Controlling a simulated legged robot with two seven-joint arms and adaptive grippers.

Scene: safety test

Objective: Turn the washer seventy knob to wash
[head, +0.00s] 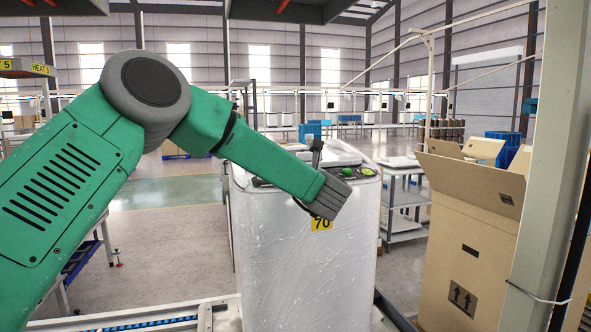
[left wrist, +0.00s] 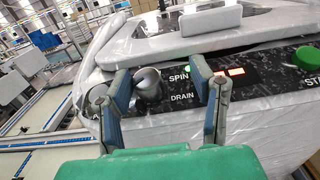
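The washer (head: 310,260) stands upright in the middle of the head view, wrapped in clear plastic, with a yellow "70" label (head: 321,224). Its panel in the left wrist view has a silver knob (left wrist: 149,84) beside the words SPIN and DRAIN. A second knob (left wrist: 97,94) is to its left, partly behind a finger. My left gripper (left wrist: 160,72) is open, one finger on each side of the silver knob; I cannot tell whether they touch it. In the head view my left arm reaches over the washer's top, hiding part of the panel. My right gripper is not in view.
A green button (left wrist: 308,58) and a small lit display (left wrist: 237,72) are right of the knob. The washer's lid (left wrist: 215,22) is behind the panel. An open cardboard box (head: 470,235) and a pale post (head: 552,150) stand at the right. A grey cart (head: 405,200) is behind.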

